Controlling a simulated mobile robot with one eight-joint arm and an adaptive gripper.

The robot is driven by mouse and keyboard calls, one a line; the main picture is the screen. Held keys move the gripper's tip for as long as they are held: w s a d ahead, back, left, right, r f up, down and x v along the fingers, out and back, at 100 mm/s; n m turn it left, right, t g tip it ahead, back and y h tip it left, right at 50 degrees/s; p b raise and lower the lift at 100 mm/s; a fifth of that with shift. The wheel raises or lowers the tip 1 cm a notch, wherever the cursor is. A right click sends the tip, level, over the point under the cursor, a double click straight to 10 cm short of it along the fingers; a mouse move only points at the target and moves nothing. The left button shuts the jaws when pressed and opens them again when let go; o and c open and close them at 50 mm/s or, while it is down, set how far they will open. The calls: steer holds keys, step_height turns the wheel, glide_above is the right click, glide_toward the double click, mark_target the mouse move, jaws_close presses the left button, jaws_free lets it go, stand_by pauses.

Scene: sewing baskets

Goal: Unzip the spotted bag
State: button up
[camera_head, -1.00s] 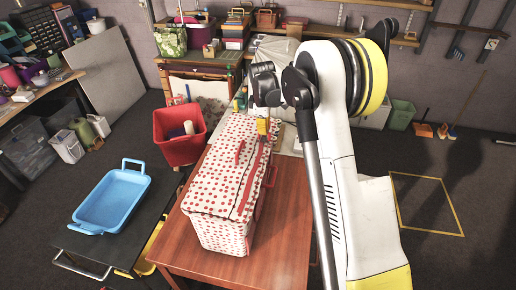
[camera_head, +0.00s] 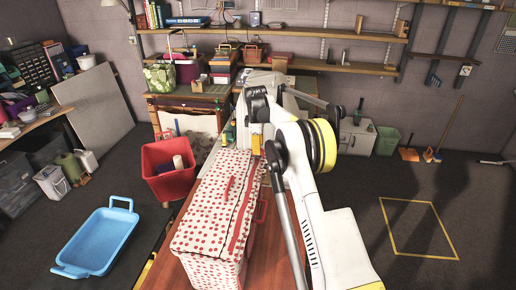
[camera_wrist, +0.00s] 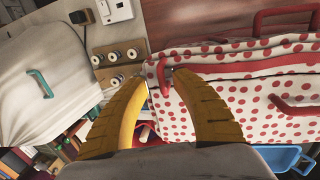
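The spotted bag (camera_head: 212,205), white with red dots, stands on the wooden table. It has red handles and red trim along its top, and in the wrist view its spotted side and top (camera_wrist: 250,90) fill the right. My gripper (camera_head: 256,146) is at the bag's far end in the head view. In the wrist view its two yellow fingers (camera_wrist: 164,76) curve inward with a gap between the tips. A small red pull or loop (camera_wrist: 163,78) at the bag's corner shows between the tips. I cannot tell if the fingers touch it.
A red bin (camera_head: 168,172) stands left of the table, with a blue tray (camera_head: 98,240) nearer on the left. A white cloth-like cover (camera_wrist: 45,75) and several spools (camera_wrist: 113,56) lie beyond the fingers in the wrist view. The floor at right is open.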

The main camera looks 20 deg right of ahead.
mark_target(257, 160)
steer(key=shift+r, duration=0.1)
step_height(257, 160, up, 12)
steer(key=s+a, duration=0.1)
steer(key=s, duration=0.1)
steer(key=shift+a, duration=0.15)
steer(key=shift+f, duration=0.2)
